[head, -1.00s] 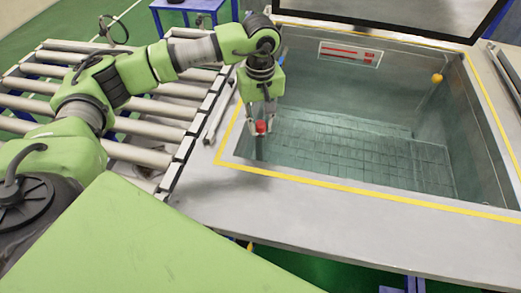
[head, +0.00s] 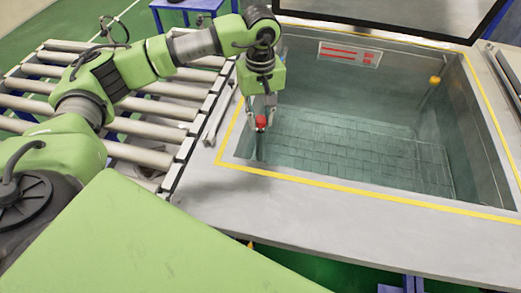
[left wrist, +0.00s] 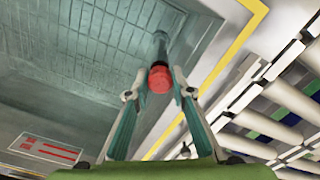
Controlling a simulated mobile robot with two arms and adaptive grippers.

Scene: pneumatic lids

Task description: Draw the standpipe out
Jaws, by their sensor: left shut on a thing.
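The standpipe shows as a red cap (head: 261,122) on a grey-green pipe (head: 260,146) at the near left corner inside the tank (head: 330,180). My left gripper (head: 260,115) points down over that corner, shut on the standpipe at its red cap. In the left wrist view the red cap (left wrist: 160,80) sits between the two fingertips of my left gripper (left wrist: 159,92), with the dark pipe (left wrist: 161,48) running beyond it. I cannot tell where the pipe's lower end is. My right gripper is out of view.
A yellow-outlined rim surrounds the tank. A yellow-topped rod (head: 434,81) stands at the far right, and a red-and-white label (head: 349,53) is on the back wall. A dark-framed lid (head: 400,15) stands open behind. A roller conveyor (head: 150,125) lies at left.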

